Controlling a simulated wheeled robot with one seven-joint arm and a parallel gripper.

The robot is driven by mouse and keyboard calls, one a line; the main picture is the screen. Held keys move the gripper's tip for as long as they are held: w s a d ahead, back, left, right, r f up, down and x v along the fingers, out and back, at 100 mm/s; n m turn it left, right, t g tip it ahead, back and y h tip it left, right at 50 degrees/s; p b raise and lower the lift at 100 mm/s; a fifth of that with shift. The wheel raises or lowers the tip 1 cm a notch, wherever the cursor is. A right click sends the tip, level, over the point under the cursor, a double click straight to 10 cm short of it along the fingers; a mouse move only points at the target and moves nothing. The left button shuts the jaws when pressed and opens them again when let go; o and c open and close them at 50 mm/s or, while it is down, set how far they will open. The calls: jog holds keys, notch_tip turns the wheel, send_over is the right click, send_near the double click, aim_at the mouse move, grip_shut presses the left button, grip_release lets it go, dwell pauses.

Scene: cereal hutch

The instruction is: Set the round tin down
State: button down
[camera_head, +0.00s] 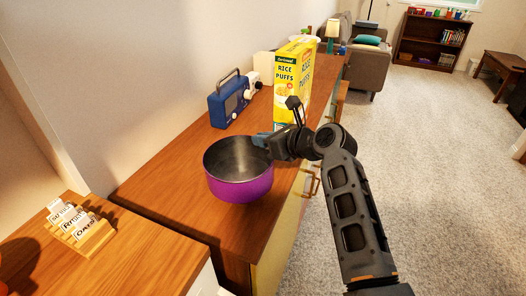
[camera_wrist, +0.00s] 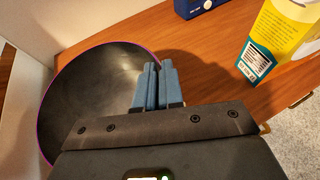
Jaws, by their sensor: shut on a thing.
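The round tin (camera_head: 240,187), purple outside and dark grey inside, is upright at the near part of the wooden hutch top. It also shows in the wrist view (camera_wrist: 92,92), with its open inside to the left. My gripper (camera_head: 264,141) reaches in from the right. Its blue fingers (camera_wrist: 152,84) are shut on the tin's right rim, one inside and one outside. I cannot tell whether the tin's base touches the wood or hangs slightly above it.
A blue radio (camera_head: 229,100) stands behind the tin by the wall. A yellow cereal box (camera_head: 290,82) stands farther along the hutch top (camera_head: 180,160). A wooden card holder (camera_head: 85,235) is on the near left counter. Bare wood lies left of the tin.

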aim_at(263, 163)
jog(key=shift+a+f, duration=0.1)
jog(key=shift+f, duration=1.9)
jog(key=c, duration=1.3)
grip_release()
jog(key=shift+o, duration=0.2)
jog(key=shift+s, duration=0.1)
jog(key=v, duration=1.2)
jog(key=shift+p, duration=0.4)
